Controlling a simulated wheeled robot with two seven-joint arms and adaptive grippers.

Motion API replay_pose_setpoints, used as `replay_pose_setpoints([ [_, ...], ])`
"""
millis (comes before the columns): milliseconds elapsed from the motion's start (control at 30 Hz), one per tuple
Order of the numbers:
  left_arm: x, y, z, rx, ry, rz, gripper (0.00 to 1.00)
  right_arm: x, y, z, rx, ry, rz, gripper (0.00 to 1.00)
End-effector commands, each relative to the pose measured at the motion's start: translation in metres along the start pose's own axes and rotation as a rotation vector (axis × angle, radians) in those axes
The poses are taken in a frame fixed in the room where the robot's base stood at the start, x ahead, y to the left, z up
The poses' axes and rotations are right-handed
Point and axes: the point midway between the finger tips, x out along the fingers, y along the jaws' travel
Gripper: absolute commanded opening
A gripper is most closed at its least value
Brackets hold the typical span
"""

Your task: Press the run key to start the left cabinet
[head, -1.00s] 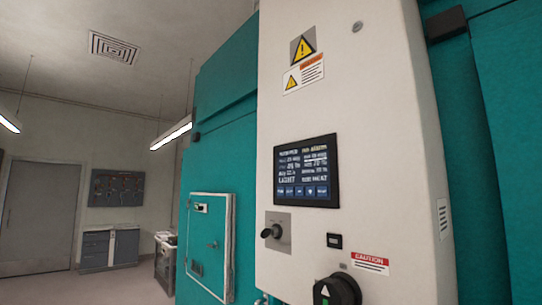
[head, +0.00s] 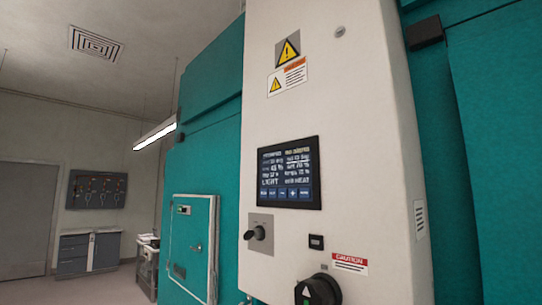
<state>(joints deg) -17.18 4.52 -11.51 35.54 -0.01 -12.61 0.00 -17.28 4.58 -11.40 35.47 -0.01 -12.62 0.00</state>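A teal cabinet (head: 207,160) carries a white control panel (head: 368,110) that faces me in the head view. A dark touchscreen (head: 289,172) with lines of text and a row of blue keys along its bottom (head: 287,193) is set in the panel. The key labels are too small to read. Below the screen are a black selector knob (head: 257,233) on a grey plate, a small black square fitting (head: 316,242) and a large black rotary handle (head: 318,290), cut off by the lower edge. Neither gripper is in view.
A small framed door (head: 191,245) is set in the teal wall left of the panel. Further back stand a grey cabinet (head: 88,252), a tool board (head: 96,190) and a grey room door (head: 25,220). Floor is open at the lower left.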

Motion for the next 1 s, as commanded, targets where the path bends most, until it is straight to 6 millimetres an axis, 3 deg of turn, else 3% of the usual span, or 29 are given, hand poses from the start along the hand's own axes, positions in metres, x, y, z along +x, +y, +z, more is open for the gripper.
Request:
replay_pose_setpoints([
  [133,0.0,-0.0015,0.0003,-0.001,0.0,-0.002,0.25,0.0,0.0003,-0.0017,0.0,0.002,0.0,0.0],
  [333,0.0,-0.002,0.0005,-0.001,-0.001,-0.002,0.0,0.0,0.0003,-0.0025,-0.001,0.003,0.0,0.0],
  [1000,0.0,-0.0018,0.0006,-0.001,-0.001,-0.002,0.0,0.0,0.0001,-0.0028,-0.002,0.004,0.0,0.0],
])
